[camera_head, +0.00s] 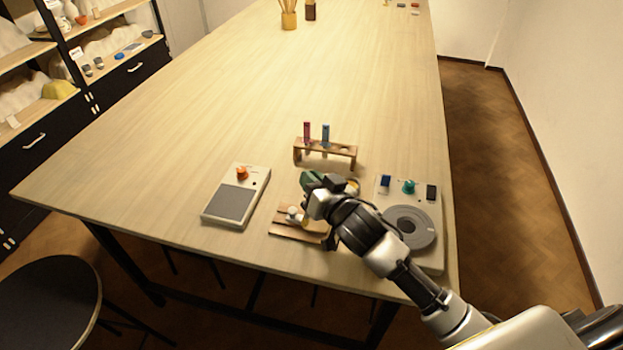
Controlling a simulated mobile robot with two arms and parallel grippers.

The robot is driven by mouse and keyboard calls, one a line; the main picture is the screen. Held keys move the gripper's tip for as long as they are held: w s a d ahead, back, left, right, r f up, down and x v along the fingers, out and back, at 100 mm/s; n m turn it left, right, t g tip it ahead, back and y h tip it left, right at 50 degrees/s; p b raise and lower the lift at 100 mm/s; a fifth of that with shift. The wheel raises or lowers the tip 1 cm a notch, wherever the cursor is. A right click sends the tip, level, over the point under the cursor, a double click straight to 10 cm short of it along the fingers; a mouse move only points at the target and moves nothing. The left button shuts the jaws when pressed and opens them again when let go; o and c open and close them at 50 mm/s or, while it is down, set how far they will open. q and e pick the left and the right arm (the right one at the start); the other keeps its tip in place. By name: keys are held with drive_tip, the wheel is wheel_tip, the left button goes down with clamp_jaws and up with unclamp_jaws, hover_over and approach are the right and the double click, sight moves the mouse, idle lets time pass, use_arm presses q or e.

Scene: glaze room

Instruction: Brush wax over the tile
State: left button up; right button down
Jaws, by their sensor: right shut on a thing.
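My right gripper (318,188) is over the front of the table, above a small wooden board (290,230). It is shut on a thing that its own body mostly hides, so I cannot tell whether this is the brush. A dark green patch (310,178) shows at the gripper's tip. A small pale knob-like thing (292,213) stands on the board, left of the gripper. I cannot make out the tile or the wax; the gripper and arm cover part of the board. My left gripper is not in view.
A wooden rack (340,150) holds a red tube (307,130) and a blue tube (326,132) behind the gripper. A grey-topped device (233,203) with an orange knob is left. A device with a round plate (411,227) is right. The table's middle is clear.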

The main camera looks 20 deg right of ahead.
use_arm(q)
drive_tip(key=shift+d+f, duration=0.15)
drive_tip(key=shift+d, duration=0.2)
use_arm(e)
drive_tip(key=shift+f, duration=0.45)
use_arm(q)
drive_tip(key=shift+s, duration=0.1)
use_arm(e)
drive_tip(key=shift+f, duration=0.1)
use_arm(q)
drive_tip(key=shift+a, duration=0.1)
use_arm(e)
drive_tip(key=shift+w, duration=0.1)
